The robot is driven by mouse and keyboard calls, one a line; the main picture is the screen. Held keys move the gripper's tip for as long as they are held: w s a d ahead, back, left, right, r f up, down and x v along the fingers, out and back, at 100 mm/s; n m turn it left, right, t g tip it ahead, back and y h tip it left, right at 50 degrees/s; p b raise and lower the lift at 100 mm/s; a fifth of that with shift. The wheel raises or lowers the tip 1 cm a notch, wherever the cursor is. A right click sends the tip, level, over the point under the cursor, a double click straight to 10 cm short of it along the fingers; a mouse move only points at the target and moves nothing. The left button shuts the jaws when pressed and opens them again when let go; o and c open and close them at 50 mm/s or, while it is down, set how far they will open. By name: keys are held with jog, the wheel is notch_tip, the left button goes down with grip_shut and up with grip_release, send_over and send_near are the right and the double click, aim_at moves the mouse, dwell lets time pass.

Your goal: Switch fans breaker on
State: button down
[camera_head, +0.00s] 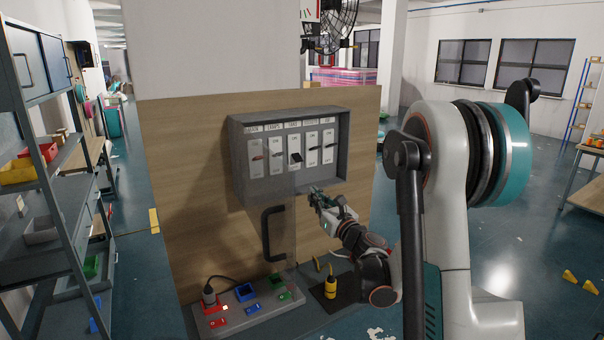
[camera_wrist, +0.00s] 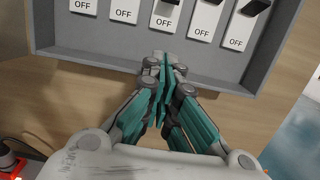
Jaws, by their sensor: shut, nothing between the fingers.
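A grey breaker box (camera_head: 238,165) is mounted on a wooden panel and holds a row of several white breakers. The middle breaker (camera_head: 295,168) has a black lever sticking out; its small label seems to read FANS, but I cannot be sure. In the wrist view the middle breaker (camera_wrist: 163,22) shows OFF at its bottom, and its lever is cut by the top edge. My gripper (camera_head: 318,195) is shut and empty, just below the box's lower right edge. In the wrist view my gripper's teal fingers (camera_wrist: 165,68) point at the box's lower rim, below the middle breaker.
A see-through cover with a black handle (camera_head: 270,234) hangs below the box. A grey control board (camera_head: 250,308) with coloured parts and a yellow tool (camera_head: 330,287) lie on the bench below. Shelves (camera_head: 50,210) stand at the left.

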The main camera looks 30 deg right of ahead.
aim_at(299, 190)
jog(key=w, duration=0.3)
jog(key=w+r, duration=0.1)
jog(key=w, duration=0.6)
jog(key=shift+a+r, duration=0.2)
jog(key=shift+r, duration=0.05)
jog(key=s+r, duration=0.2)
jog(key=r, duration=0.1)
jog(key=shift+w+r+p, duration=0.1)
jog(key=shift+r+p, duration=0.1)
jog(key=shift+p, duration=0.1)
jog(key=shift+r, duration=0.1)
